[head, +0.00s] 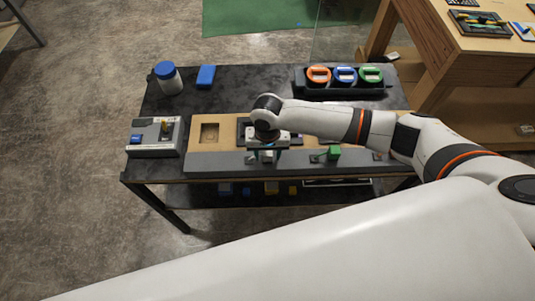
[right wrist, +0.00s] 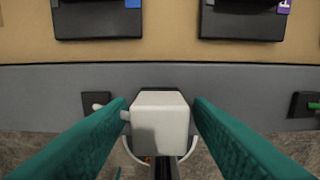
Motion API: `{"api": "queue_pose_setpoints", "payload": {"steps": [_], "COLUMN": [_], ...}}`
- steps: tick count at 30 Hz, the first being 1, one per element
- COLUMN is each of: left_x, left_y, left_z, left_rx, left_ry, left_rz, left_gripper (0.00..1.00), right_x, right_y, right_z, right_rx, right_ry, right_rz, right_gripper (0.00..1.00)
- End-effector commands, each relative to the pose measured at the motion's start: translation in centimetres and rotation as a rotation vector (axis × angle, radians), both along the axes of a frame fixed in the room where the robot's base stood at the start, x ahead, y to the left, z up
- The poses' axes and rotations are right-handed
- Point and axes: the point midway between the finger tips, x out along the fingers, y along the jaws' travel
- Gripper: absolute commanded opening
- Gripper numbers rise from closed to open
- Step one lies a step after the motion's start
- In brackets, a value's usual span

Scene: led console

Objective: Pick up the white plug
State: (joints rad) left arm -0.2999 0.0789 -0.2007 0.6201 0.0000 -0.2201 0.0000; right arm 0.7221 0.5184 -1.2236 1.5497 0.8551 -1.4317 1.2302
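The white plug (right wrist: 160,122) shows in the right wrist view as a pale block in front of the console's grey front strip (right wrist: 225,85). A white prong or stub sticks out on its left, partly behind a finger. My right gripper (right wrist: 161,106) has its two teal fingers on either side of the plug, with narrow gaps showing. In the head view my right gripper (head: 264,156) is low over the console's front edge and hides the plug. My left gripper is in neither view.
A grey box (head: 150,150) stands left, a blue-lidded jar (head: 168,79) and blue block (head: 206,76) behind. A black holder with orange, blue and green round items (head: 344,75) stands at back right.

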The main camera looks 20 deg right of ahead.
Motion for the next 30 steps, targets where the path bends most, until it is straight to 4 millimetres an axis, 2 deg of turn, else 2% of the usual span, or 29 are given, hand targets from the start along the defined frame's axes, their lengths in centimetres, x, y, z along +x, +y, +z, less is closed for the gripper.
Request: {"api": "queue_pose_setpoints", "payload": {"steps": [1, 7, 9, 17, 30], "left_x": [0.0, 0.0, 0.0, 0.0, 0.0], "left_y": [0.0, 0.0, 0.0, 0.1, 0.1], "left_z": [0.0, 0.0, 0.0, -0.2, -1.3], "left_rx": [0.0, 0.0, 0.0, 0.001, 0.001], "left_ry": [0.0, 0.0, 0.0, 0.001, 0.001], "left_rz": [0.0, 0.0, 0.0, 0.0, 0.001], "left_gripper": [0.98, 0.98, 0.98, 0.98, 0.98], "right_x": [0.0, 0.0, 0.0, 0.0, 0.1], "right_y": [0.0, 0.0, 0.0, 0.0, 0.0], "right_z": [0.0, 0.0, 0.0, 0.7, 8.6], "right_rx": [0.0, 0.0, 0.0, 0.001, 0.002], "right_ry": [0.0, 0.0, 0.0, 0.0, -0.002], "right_rz": [0.0, 0.0, 0.0, 0.0, 0.0], "right_gripper": [0.38, 0.05, 0.01, 0.0, 0.0]}}
